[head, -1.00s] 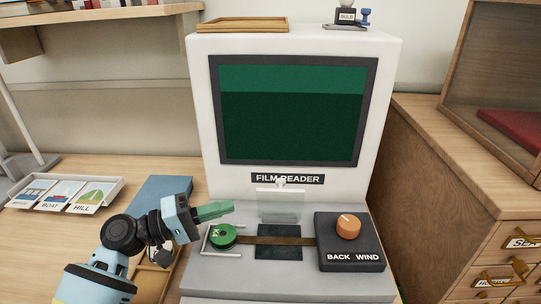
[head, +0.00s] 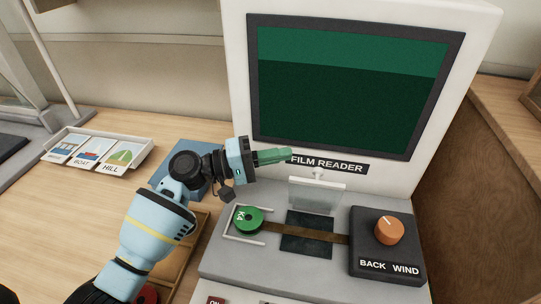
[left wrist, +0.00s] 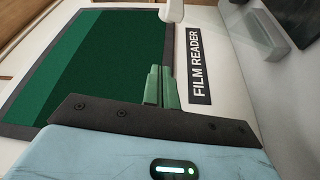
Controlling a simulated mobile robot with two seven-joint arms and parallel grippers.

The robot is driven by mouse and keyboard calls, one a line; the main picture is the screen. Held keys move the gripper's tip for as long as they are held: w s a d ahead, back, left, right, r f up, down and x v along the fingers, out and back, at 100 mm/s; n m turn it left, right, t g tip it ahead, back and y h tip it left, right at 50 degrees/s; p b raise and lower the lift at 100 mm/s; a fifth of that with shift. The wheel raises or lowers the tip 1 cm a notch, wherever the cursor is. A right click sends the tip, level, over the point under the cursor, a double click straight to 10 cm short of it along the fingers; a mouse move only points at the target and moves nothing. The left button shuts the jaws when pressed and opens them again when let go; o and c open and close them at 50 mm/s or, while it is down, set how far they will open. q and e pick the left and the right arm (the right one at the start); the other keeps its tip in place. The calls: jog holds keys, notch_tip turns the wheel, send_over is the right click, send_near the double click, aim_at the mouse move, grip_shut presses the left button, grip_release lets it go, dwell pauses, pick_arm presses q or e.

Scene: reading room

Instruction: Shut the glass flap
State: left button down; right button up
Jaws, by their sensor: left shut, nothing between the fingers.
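The glass flap (head: 318,197) is a clear pane on the film reader (head: 221,265). It stands raised below the FILM READER label, above the dark plate (head: 306,234) that the brown film strip crosses. A small white knob (head: 318,173) sits at its top edge. My left gripper (head: 290,155) has green fingers, shut and empty. It is to the left of the flap and a little higher, near the label, apart from the flap in the head view. In the left wrist view the shut fingers (left wrist: 160,87) point toward the screen and label. My right gripper is not in view.
A green reel (head: 247,220) marked K4 sits left of the dark plate. A black box with an orange knob (head: 389,231), marked BACK WIND, stands to its right. The screen (head: 345,90) rises behind. A tray of picture cards (head: 97,149) lies on the desk at left.

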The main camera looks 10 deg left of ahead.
aim_at(315, 189)
pick_arm(q)
jog(key=p+x, duration=0.1)
jog(key=x, duration=0.5)
jog(key=shift+d+r, duration=0.1)
jog(key=shift+r, duration=0.1)
jog(key=s+p, duration=0.1)
jog(key=s, duration=0.1)
jog(key=s+f, duration=0.1)
jog(key=s, duration=0.1)
jog(key=shift+d+p, duration=0.1)
jog(key=shift+p, duration=0.25)
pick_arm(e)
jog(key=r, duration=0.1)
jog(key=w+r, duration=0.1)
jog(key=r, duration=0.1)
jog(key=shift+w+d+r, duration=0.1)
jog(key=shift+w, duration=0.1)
pick_arm(q)
jog(key=shift+f, duration=0.1)
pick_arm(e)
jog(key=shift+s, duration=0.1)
